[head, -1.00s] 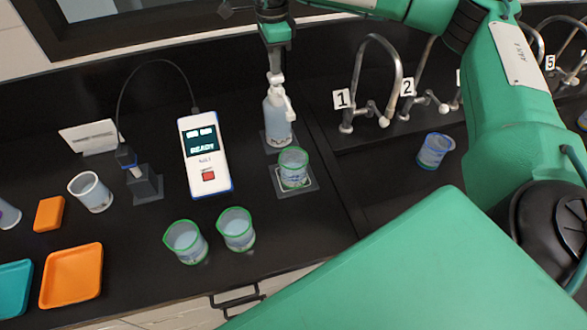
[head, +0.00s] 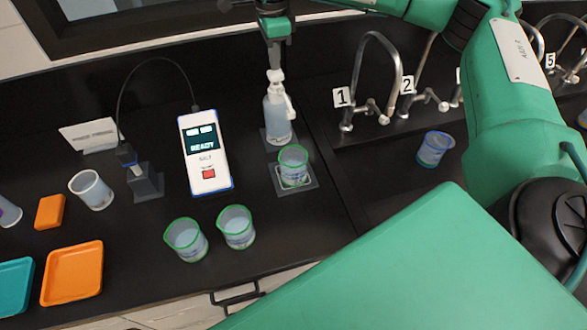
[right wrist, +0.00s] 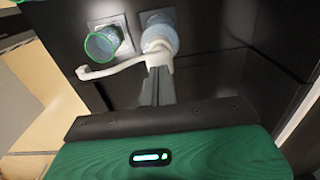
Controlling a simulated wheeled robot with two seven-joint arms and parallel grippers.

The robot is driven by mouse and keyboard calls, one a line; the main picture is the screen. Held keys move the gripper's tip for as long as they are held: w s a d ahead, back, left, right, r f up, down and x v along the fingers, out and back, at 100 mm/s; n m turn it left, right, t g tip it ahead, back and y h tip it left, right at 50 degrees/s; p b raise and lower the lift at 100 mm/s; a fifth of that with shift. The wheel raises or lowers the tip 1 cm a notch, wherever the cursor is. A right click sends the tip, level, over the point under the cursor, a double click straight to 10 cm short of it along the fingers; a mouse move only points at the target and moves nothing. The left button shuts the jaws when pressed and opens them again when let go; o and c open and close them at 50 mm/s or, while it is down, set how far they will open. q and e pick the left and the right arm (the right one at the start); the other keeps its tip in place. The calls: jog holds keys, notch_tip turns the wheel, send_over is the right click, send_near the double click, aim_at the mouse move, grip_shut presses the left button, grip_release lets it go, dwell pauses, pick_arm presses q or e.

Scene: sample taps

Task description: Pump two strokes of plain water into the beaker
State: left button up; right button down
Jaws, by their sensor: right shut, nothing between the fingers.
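A pump bottle (head: 277,122) with a pale translucent body and a white pump head (head: 275,80) stands upright at the back middle. My right gripper (head: 274,66) is shut and empty, pointing down right over the pump head. In the right wrist view its closed fingers (right wrist: 158,80) end at the white pump head (right wrist: 158,50); I cannot tell whether they touch it. The green-rimmed beaker (head: 293,165) stands upright on a small square pad in front of the bottle, and it also shows in the right wrist view (right wrist: 103,44). Its liquid level is unclear. My left gripper is not in view.
Two more green-rimmed beakers (head: 237,229) stand in front. A white meter (head: 204,165) reading READY stands left of the bottle. A blue-rimmed beaker (head: 435,150) and numbered taps (head: 381,85) are on the right. An orange tray (head: 72,273) lies front left.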

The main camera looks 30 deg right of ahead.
jog(key=shift+f+b, duration=0.85)
jog(key=shift+f, duration=0.45)
jog(key=shift+r, duration=0.15)
jog(key=shift+r+p, duration=0.8)
jog(key=shift+r, duration=0.55)
jog(key=shift+r, duration=0.1)
notch_tip(320, 180, up, 6)
jog(key=p, duration=0.3)
